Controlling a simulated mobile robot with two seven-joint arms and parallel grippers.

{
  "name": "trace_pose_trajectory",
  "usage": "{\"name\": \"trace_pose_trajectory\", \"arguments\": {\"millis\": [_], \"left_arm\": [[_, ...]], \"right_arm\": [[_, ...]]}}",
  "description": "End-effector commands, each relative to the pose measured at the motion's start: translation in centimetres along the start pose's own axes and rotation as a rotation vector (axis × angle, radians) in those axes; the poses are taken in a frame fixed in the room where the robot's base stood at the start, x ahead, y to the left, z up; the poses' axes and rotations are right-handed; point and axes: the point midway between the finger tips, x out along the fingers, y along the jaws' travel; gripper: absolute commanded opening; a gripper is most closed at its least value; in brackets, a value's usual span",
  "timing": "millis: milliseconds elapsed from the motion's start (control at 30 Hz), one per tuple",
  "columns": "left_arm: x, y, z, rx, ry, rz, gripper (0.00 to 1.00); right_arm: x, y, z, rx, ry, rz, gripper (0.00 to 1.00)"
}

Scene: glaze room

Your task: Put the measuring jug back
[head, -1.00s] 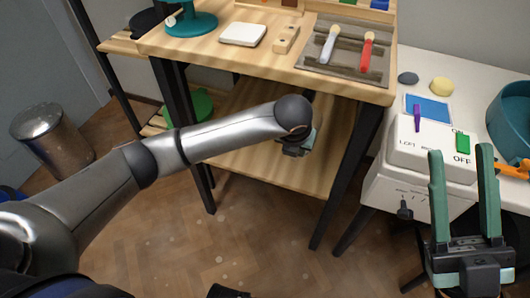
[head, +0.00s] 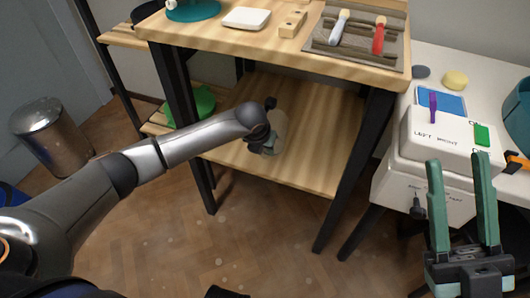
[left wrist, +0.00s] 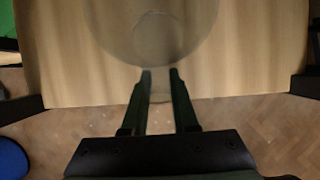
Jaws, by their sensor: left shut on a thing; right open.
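The clear measuring jug (head: 279,132) is at the lower wooden shelf (head: 315,125) of the workbench, partly hidden by my left wrist in the head view. In the left wrist view the jug (left wrist: 152,30) shows from above as a see-through round shape with wood behind it. My left gripper (left wrist: 160,72) is shut on its near side, at the handle. I cannot tell whether the jug touches the shelf. My right gripper (head: 458,160) is open and empty, in front of the white table at the right.
The bench top (head: 290,45) above the shelf carries a white block (head: 246,18) and a tray (head: 395,50) with brushes. Dark bench legs (head: 345,195) flank the shelf. A green item (head: 196,104) lies behind the left leg. The shelf's right part is bare.

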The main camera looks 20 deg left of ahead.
Motion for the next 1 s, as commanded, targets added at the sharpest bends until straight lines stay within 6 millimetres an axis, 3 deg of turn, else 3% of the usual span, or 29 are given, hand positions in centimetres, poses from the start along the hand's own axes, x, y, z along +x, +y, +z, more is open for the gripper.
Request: {"name": "trace_pose_trajectory", "arguments": {"millis": [233, 267, 500, 800, 1000], "left_arm": [[0.7, 0.0, -0.2, 0.000, -0.003, 0.000, 0.00], [0.7, 0.0, -0.3, 0.000, 0.000, 0.001, 0.28], [0.7, 0.0, -0.3, 0.000, -0.001, 0.001, 0.55], [0.4, 0.0, -0.2, 0.000, -0.002, 0.000, 0.57], [-2.4, 0.0, 0.0, 0.001, -0.004, -0.001, 0.57]], "right_arm": [[-0.1, -0.1, 0.2, 0.002, -0.001, -0.001, 0.45], [-0.1, -0.1, 0.2, 0.002, 0.000, -0.001, 0.45], [-0.1, -0.1, 0.1, 0.002, 0.001, -0.001, 0.45], [0.0, -0.1, 0.0, 0.002, 0.003, 0.002, 0.45], [0.9, 0.4, -1.0, -0.002, 0.008, 0.003, 0.45]]}}
